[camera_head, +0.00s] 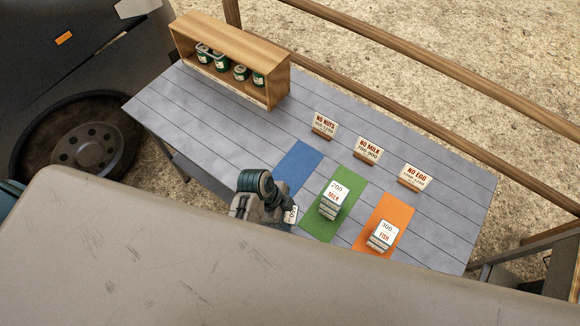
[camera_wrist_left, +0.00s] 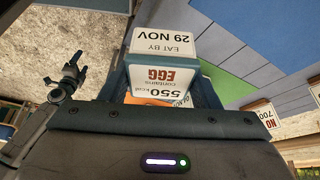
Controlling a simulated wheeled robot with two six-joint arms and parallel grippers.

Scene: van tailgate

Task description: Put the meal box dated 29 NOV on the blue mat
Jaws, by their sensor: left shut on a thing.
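The meal box dated 29 NOV shows in the left wrist view (camera_wrist_left: 166,76), with printing reading EAT BY 29 NOV, contains EGG and 550 kcal. My left gripper (camera_wrist_left: 165,112) is shut on it. In the head view my left gripper (camera_head: 262,207) is over the near end of the blue mat (camera_head: 298,165), and a white corner of the box (camera_head: 291,214) shows beside it. The gripper hides most of the box and part of the mat. I cannot tell whether the box touches the mat.
A MILK box stack (camera_head: 331,198) is on the green mat (camera_head: 349,197); a FISH box stack (camera_head: 383,235) is on the orange mat (camera_head: 393,212). Signs NO NUTS (camera_head: 324,124), NO MILK (camera_head: 367,149) and NO EGG (camera_head: 417,176) stand behind. A wooden shelf (camera_head: 235,50) holds several green jars.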

